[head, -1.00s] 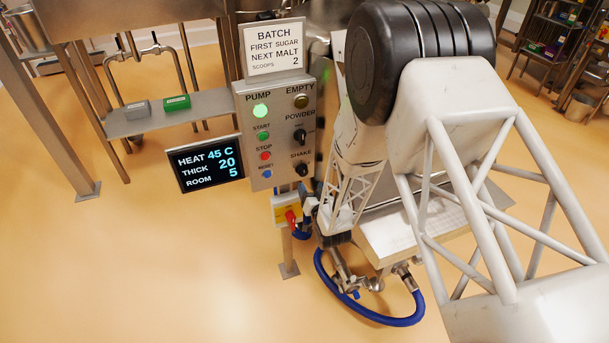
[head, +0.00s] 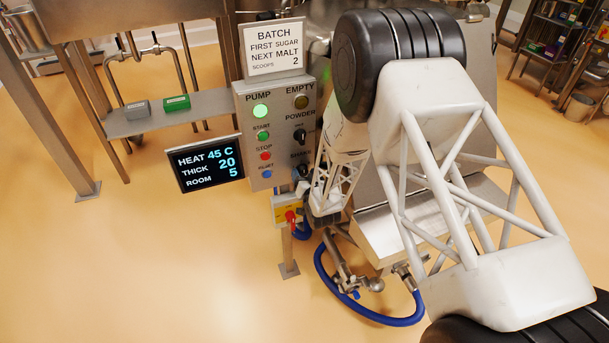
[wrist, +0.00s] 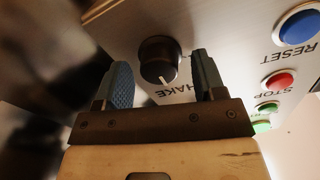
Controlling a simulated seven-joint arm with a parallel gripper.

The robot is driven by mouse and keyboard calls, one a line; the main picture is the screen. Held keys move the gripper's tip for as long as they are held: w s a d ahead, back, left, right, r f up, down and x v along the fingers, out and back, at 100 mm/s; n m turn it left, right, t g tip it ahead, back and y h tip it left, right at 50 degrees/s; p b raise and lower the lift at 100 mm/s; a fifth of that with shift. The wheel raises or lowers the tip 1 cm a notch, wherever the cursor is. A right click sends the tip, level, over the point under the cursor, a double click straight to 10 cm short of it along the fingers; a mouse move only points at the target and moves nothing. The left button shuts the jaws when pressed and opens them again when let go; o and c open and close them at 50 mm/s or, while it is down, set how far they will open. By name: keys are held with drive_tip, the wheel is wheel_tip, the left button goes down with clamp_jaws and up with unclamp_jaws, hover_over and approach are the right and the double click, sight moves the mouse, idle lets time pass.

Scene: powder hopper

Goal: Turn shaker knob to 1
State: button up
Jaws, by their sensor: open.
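The shaker knob (wrist: 158,60) is a round black knob on the metal control panel, with a white pointer line toward the bottom of the wrist picture. The SHAKE label beside it is upside down in that view and partly hidden by a finger. My gripper (wrist: 160,66) is open, with one grey finger on each side of the knob in the picture. I see no contact, and cannot tell how far the fingertips reach along the knob. In the head view the knob (head: 302,170) shows just above my gripper's end of the arm, partly hidden.
The control panel (head: 247,110) also carries the powder knob (head: 299,135), a green start button (head: 263,136), a red stop button (head: 265,156) and a blue reset button (head: 267,174). A display (head: 206,163) sits at its left. A blue hose (head: 370,317) loops below.

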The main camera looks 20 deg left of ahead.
drive_tip(key=c, duration=0.9)
drive_tip(key=shift+c, duration=0.2)
drive_tip(key=shift+n, duration=0.3)
drive_tip(key=n, duration=0.5)
drive_tip(key=shift+n, duration=0.4)
drive_tip(key=n, duration=0.6)
drive_tip(key=shift+y, duration=0.3)
